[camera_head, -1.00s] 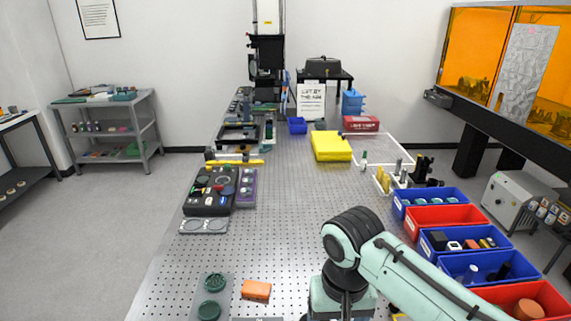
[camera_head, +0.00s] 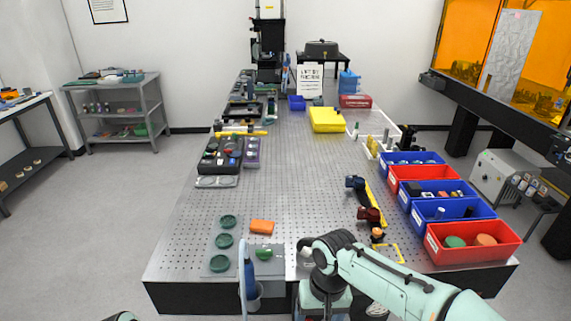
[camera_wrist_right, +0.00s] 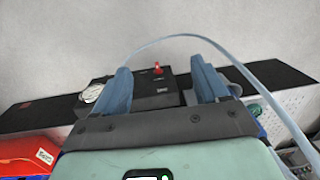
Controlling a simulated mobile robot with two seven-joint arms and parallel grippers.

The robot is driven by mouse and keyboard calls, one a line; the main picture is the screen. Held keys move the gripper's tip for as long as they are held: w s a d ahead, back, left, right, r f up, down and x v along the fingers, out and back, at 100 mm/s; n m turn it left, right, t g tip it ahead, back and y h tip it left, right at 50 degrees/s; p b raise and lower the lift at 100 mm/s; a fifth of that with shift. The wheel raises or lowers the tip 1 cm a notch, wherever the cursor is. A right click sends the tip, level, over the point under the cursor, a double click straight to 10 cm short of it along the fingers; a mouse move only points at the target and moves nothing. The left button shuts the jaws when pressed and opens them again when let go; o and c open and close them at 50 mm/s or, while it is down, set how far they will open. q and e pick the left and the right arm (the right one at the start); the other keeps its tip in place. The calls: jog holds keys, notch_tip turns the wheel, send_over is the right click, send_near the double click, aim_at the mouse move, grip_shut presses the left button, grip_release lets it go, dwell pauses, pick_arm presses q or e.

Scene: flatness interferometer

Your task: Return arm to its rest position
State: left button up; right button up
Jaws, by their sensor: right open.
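My right arm (camera_head: 385,275) comes in from the lower right in the head view and bends down at its dark elbow joint near the table's front edge. Its gripper is not clearly visible there. In the right wrist view my right gripper (camera_wrist_right: 160,92) is open, its two blue fingers apart with nothing between them. Beyond the fingers is a black box (camera_wrist_right: 150,95) with a red switch, and a round dial (camera_wrist_right: 93,93) beside the left finger.
The perforated table (camera_head: 300,180) has a wide clear middle. Red and blue bins (camera_head: 470,243) line its right edge. A pale cable (camera_wrist_right: 235,62) arcs past the right finger.

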notch_tip(320, 180, down, 20)
jog(key=d+y, duration=0.1)
jog(key=y, duration=0.1)
jog(key=s+d+f+m, duration=0.2)
jog(key=s+f, duration=0.6)
jog(key=f, duration=0.1)
jog(key=s+d+f+m+y, duration=0.1)
jog(key=s+d+f+m, duration=0.1)
jog(key=s+f, duration=0.7)
jog(key=shift+s+d+f+m, duration=0.25)
jog(key=shift+f+m, duration=0.15)
jog(key=shift+f, duration=0.35)
jog(key=shift+w, duration=0.1)
